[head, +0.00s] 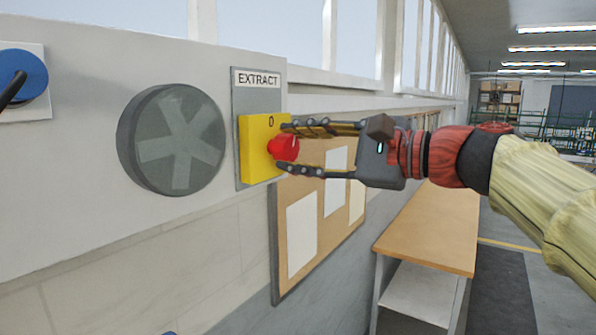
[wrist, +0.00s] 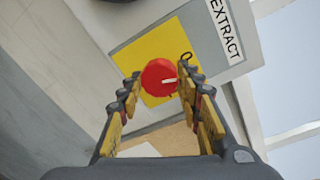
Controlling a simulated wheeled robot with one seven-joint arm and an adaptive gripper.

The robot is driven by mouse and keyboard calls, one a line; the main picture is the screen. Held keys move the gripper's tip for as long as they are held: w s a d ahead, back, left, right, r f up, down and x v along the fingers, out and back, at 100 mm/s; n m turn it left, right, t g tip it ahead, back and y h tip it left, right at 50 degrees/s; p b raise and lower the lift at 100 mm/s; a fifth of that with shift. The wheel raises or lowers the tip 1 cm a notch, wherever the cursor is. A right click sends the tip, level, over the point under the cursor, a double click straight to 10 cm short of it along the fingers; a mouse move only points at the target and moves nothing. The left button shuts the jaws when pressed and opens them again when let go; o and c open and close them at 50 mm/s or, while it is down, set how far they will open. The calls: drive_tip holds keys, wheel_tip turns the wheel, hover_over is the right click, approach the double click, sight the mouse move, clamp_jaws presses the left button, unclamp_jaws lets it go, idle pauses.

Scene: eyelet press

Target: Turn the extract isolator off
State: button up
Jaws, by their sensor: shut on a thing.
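The extract isolator is a yellow box (head: 252,160) on a grey plate, under a label reading EXTRACT (head: 257,79). Its red knob (head: 283,148) stands out from the front, below a 0 mark (head: 271,121). My gripper (head: 282,146) reaches in from the right, one finger above and one below the knob, shut on it. In the wrist view, the red knob (wrist: 158,78) sits between the fingertips (wrist: 159,80). Its short white line points roughly up towards the 0, slightly right of it as the label reads. The fingers hide the knob's sides.
A round grey fan or vent (head: 172,140) is left of the isolator on the wall panel. A blue knob (head: 22,74) is at the far left. A pinboard (head: 312,215) hangs below, and a wooden bench (head: 430,225) stands along the wall to the right.

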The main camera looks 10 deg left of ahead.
drive_tip(key=shift+n+b, duration=1.6)
drive_tip(key=shift+b, duration=0.05)
drive_tip(key=shift+n, duration=0.3)
drive_tip(key=o, duration=1.1)
drive_tip(key=shift+o, duration=0.3)
drive_tip(key=shift+t, duration=0.3)
drive_tip(key=v, duration=1.2)
